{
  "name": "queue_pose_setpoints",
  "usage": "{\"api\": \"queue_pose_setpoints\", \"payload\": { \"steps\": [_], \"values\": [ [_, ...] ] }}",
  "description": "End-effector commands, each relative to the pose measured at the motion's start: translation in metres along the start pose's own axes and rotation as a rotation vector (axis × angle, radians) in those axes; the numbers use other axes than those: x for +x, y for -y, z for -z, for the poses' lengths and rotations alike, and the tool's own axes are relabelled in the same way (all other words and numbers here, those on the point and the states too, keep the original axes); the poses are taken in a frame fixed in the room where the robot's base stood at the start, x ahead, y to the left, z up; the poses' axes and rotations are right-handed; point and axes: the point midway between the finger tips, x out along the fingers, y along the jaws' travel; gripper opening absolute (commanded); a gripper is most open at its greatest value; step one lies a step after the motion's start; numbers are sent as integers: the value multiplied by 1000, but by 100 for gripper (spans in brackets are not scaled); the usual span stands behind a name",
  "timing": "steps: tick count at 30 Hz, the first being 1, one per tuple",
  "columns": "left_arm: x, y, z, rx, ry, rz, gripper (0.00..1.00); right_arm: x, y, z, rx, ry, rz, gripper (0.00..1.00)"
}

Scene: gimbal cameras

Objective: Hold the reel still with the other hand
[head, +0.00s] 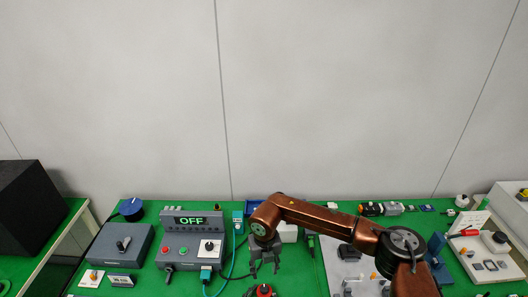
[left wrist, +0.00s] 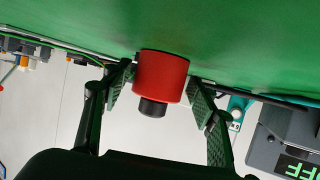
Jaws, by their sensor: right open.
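In the left wrist view a red cylinder (left wrist: 161,77) with a black end stands against the green surface, between the fingers of my left gripper (left wrist: 160,90). Narrow gaps show between the pads and its sides, so the gripper is open around it. In the head view a red round thing (head: 263,290) shows at the bottom edge, maybe the same one; its lower part is cut off. My right gripper (head: 264,268) is open and empty, pointing down just above and behind it. A blue round reel-like thing (head: 131,208) lies at the back left.
A grey control panel reading OFF (head: 191,221) and a grey box with a lever (head: 122,245) stand left. A teal cable (head: 232,262) runs beside the panel. A pale board (head: 345,268) lies right, partly under my right arm. Small parts (head: 380,209) line the back edge.

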Motion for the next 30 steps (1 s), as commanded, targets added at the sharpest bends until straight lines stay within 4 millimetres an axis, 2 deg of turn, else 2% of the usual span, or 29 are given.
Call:
{"api": "queue_pose_setpoints", "payload": {
  "steps": [3, 11, 14, 17, 24, 30],
  "values": [
    [0, 0, 1, 0, -2, 0, 62, 0, 0, 0, 0, 0, 0, 42],
    [-1, 0, 1, 0, -2, 0, 62, 0, 0, 0, 0, 0, 0, 42],
    [-7, 0, 1, 0, -2, 0, 62, 0, 0, 0, 0, 0, 0, 42],
    [-20, 0, 0, 1, -2, 0, 62, 0, 0, 0, 0, 0, 0, 42],
    [-71, 0, 0, 0, -1, 0, 62, 0, 0, 0, 0, 0, 0, 42],
    [-105, 0, 0, 0, 0, 0, 62, 0, 0, 0, 0, 0, 0, 42]
  ]
}}
